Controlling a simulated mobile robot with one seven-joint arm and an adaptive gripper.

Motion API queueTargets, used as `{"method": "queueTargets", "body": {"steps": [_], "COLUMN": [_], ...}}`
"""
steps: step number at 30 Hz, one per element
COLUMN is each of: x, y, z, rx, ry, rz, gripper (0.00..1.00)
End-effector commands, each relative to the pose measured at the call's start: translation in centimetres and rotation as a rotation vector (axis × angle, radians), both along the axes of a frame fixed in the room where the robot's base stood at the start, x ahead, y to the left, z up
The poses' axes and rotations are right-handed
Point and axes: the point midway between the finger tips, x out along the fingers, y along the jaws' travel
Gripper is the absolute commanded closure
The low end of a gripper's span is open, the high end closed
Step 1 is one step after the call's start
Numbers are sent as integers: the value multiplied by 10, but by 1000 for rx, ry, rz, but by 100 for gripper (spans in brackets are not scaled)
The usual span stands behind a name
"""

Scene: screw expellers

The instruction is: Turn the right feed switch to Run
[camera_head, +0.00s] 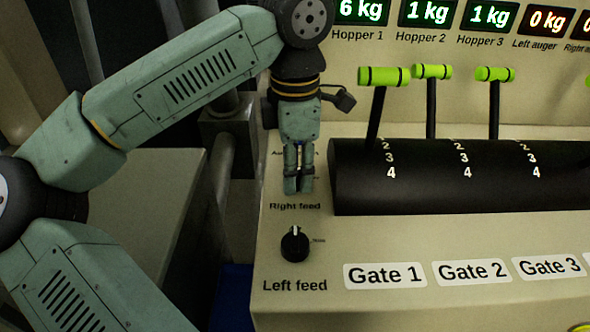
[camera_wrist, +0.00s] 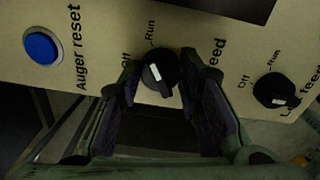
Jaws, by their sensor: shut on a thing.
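The right feed switch is a round black knob (camera_wrist: 160,72) with a white mark, seen in the wrist view between my fingers. Its mark slants up and a little left, roughly toward the Run label (camera_wrist: 150,31); I cannot tell if it is fully there. The Off label is partly hidden by a finger. My gripper (camera_wrist: 160,78) is shut on the knob, one finger on each side. In the head view my gripper (camera_head: 298,188) points down just above the "Right feed" label (camera_head: 295,206) and hides the knob.
The left feed knob (camera_head: 295,245) is close below in the head view, its mark pointing up. A blue auger reset button (camera_wrist: 42,47) shows in the wrist view. Green-handled gate levers (camera_head: 384,76) rise from a black drum (camera_head: 400,195) to the right.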

Motion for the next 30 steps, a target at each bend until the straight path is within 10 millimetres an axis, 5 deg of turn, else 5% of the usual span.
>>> {"method": "queueTargets", "body": {"steps": [20,21,30], "x": [-1,-1,-1], "y": [0,0,0], "z": [-1,-1,0], "rx": [0,0,1], "ry": [3,3,2], "rz": [-69,-69,-67], "gripper": [96,67,47]}}
